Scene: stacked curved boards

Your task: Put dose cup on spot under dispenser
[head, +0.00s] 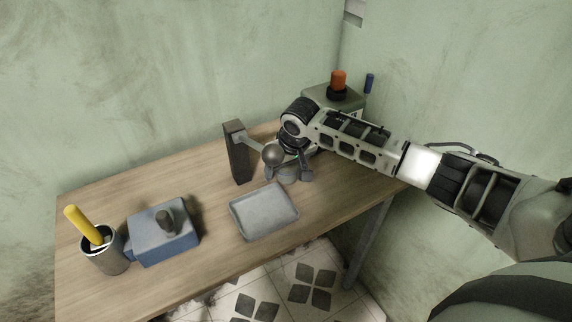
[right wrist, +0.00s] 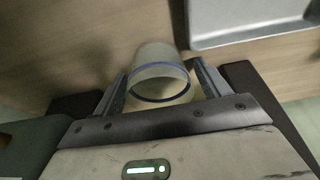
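The dose cup (right wrist: 160,72), pale with a blue rim, sits between the two fingers of my right gripper (right wrist: 161,82) in the right wrist view. The fingers are spread on either side, with what look like narrow gaps to the cup. In the head view my right gripper (head: 288,172) is low over the table, just right of the dispenser. The dispenser is a dark post (head: 237,155) with a short arm and a round grey head (head: 272,155). The spot under the dispenser cannot be made out. My left gripper is out of view.
A grey tray (head: 264,225) lies in front of the dispenser on the wooden table (head: 185,275). A blue box (head: 165,240) and a grey pot (head: 105,258) with a yellow-handled tool stand at left. An orange-topped item (head: 338,80) is behind my right arm.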

